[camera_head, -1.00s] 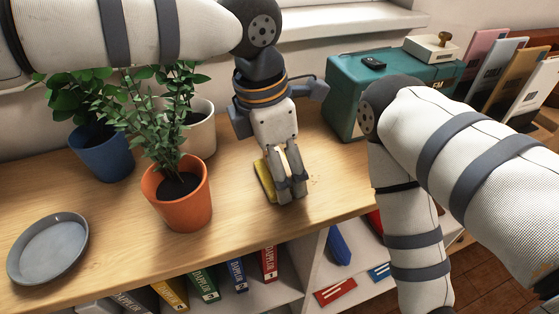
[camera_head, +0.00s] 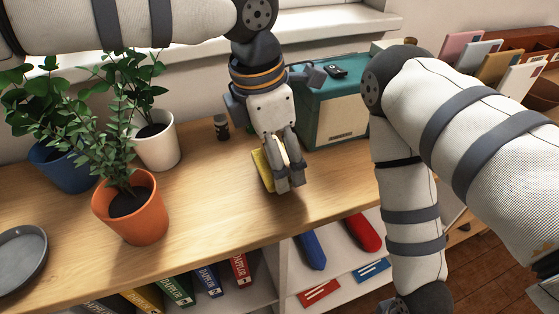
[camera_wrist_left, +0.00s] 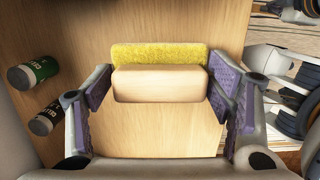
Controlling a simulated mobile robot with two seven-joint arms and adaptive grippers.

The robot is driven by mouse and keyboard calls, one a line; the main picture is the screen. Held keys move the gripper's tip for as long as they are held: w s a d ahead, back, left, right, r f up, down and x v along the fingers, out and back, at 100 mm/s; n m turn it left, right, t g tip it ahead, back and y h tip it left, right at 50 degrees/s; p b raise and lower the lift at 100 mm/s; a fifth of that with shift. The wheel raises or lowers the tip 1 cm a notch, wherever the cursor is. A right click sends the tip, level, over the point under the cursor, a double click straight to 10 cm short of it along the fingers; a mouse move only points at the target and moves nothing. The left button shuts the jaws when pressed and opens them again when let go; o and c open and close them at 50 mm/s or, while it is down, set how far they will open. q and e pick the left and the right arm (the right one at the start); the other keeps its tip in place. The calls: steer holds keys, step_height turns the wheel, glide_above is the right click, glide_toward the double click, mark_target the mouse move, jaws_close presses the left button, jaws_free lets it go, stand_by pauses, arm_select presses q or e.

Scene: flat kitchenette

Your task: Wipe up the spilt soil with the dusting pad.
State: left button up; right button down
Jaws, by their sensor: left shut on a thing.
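The dusting pad has a yellow fuzzy face (camera_head: 262,170) and a pale wooden back. My left gripper (camera_head: 289,180) points down at the wooden top, near its front edge, shut on the pad. In the left wrist view the yellow strip (camera_wrist_left: 160,54) and pale block (camera_wrist_left: 160,83) lie between the purple-lined fingers. The pad looks down at the wood surface; I cannot tell whether it touches. I see no soil on the bare wood now; any under the pad or gripper is hidden. My right arm crosses the right side, its gripper outside the picture.
An orange pot (camera_head: 130,222), white pot (camera_head: 158,152) and blue pot (camera_head: 63,170) with plants stand left, beside a grey plate (camera_head: 20,262). A teal box (camera_head: 335,115) stands behind right. A small dark can (camera_head: 221,127) stands behind the gripper. The wood between is clear.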

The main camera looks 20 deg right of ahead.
arm_select(q)
steer(key=shift+a+r, duration=0.2)
steer(key=shift+r, duration=0.65)
steer(key=shift+d+r, duration=0.15)
steer(key=shift+r, duration=1.85)
